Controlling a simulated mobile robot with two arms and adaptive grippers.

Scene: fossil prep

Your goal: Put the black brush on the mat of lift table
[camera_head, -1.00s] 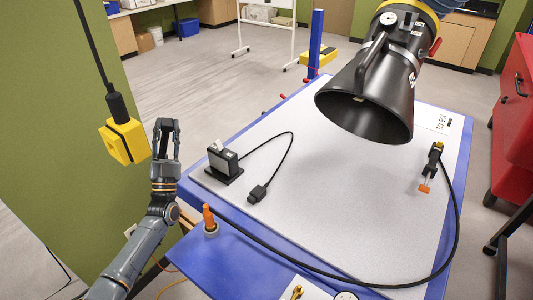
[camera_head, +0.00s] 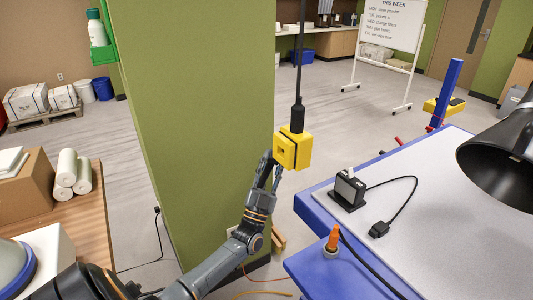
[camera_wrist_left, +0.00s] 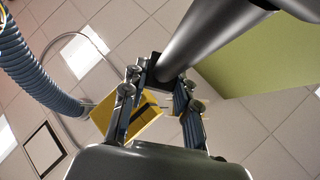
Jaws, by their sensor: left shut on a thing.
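My left gripper (camera_head: 272,166) is at the left side of a yellow pendant box (camera_head: 292,151) hanging on a black cable beside the green wall. It is shut on the box. In the left wrist view the box (camera_wrist_left: 140,115) shows between and behind the fingers of the gripper (camera_wrist_left: 160,88). The lift table's pale mat (camera_head: 440,225) lies on the blue table at the right. I cannot make out a black brush in these frames. My right gripper is not in view.
A black device on a stand (camera_head: 348,190) is cabled to a black plug (camera_head: 379,229) on the mat. An orange-topped piece (camera_head: 333,240) stands on the blue table edge. A black cone-shaped hood (camera_head: 500,160) hangs at the right. A wooden table (camera_head: 95,215) stands at the left.

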